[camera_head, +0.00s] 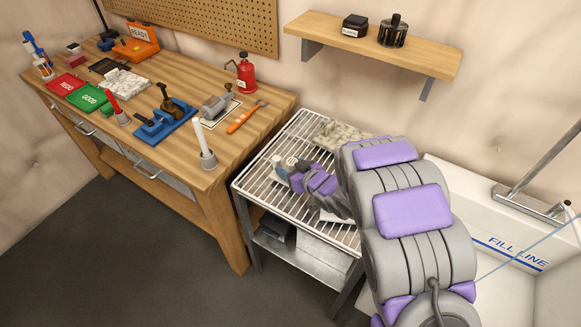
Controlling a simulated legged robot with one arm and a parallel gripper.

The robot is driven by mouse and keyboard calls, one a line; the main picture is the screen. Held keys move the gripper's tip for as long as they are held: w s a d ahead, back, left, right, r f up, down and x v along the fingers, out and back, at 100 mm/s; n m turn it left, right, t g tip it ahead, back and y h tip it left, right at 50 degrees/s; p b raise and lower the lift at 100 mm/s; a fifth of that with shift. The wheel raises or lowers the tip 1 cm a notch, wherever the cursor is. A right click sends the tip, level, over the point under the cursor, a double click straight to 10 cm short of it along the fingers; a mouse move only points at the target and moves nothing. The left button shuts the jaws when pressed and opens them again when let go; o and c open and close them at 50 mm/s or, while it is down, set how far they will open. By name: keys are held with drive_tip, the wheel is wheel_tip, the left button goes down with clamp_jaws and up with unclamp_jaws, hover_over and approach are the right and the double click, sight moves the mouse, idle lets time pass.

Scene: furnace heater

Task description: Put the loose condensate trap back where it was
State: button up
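My gripper (298,181), with purple pads, is low over the wire rack (255,185) in the middle of the view. My arm comes in from the lower right and hides part of the rack and the fingertips. A small pale grey rounded part (279,170) is at the gripper's left end; I cannot tell whether it is held or beside the fingers. A grey cylindrical part (216,106) lies on a white cloth on the wooden workbench. I cannot tell for sure which part is the condensate trap, or where its place is.
The workbench (260,105) at left carries a blue fixture (166,122), red oil can (245,72), orange-handled tool (246,117), white candle-like stick (201,143) and red and green trays. A shelf (420,52) is above the rack. A white "FILL LINE" basin (480,225) is at right.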

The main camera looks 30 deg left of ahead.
drive_tip(key=shift+o, duration=0.2)
drive_tip(key=shift+d+r, duration=0.1)
drive_tip(key=shift+r, duration=0.05)
drive_tip(key=shift+s+d+r, duration=0.1)
drive_tip(key=shift+d+r, duration=0.05)
drive_tip(key=shift+d, duration=0.15)
drive_tip(key=p+v, duration=0.2)
drive_tip(key=v, duration=0.9)
drive_tip(key=shift+p, duration=0.3)
drive_tip(key=shift+s+d, duration=0.1)
drive_tip(key=shift+s, duration=0.05)
